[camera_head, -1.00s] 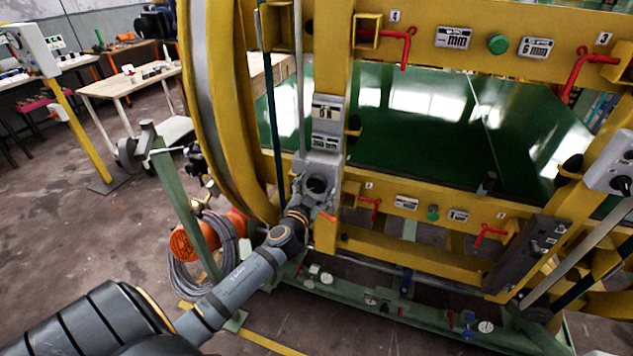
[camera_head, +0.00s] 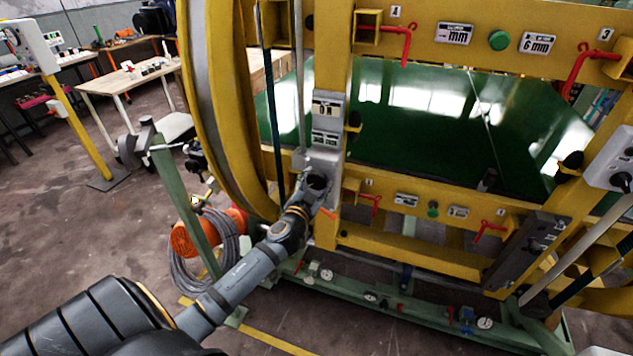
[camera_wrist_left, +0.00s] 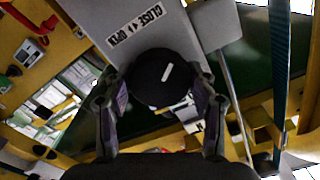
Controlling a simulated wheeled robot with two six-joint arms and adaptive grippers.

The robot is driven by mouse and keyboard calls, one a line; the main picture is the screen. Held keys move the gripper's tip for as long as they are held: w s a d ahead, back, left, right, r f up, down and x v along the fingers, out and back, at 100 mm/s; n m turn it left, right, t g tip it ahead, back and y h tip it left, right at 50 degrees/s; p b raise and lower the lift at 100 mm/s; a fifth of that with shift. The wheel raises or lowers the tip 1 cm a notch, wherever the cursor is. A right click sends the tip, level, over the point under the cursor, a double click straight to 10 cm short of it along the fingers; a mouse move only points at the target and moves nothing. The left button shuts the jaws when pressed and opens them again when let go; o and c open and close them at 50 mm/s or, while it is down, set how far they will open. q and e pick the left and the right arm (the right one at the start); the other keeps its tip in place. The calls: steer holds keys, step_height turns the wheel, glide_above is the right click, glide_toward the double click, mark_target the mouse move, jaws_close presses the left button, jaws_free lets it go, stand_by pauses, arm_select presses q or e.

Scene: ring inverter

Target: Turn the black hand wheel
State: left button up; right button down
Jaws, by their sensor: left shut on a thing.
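The black hand wheel (camera_wrist_left: 160,78) is a round dark knob with a short white mark, on a grey box (camera_wrist_left: 120,25) labelled OPEN and CLOSE in the left wrist view. My left gripper (camera_wrist_left: 160,100) has its two fingers on either side of the wheel and is shut on it. In the head view my left gripper (camera_head: 312,188) is at the grey box (camera_head: 322,160) low on the yellow upright, and the wheel is mostly hidden by it. My right gripper is not in view.
The yellow ring frame (camera_head: 215,110) stands around a green panel (camera_head: 430,120). Red clamp handles (camera_head: 408,45) stick out from its beams. A green post (camera_head: 180,200) and an orange reel with grey cable (camera_head: 205,240) stand left of my arm. Open floor lies at left.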

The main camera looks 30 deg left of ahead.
arm_select(q)
steer(key=m, duration=0.5)
steer(key=m+p, duration=0.1)
steer(key=m, duration=0.4)
steer(key=shift+m, duration=0.4)
steer(key=shift+f, duration=0.1)
stand_by(0.3)
steer(key=o, duration=1.2)
steer(key=shift+c, duration=0.2)
steer(key=shift+s, duration=0.1)
steer(key=v, duration=1.2)
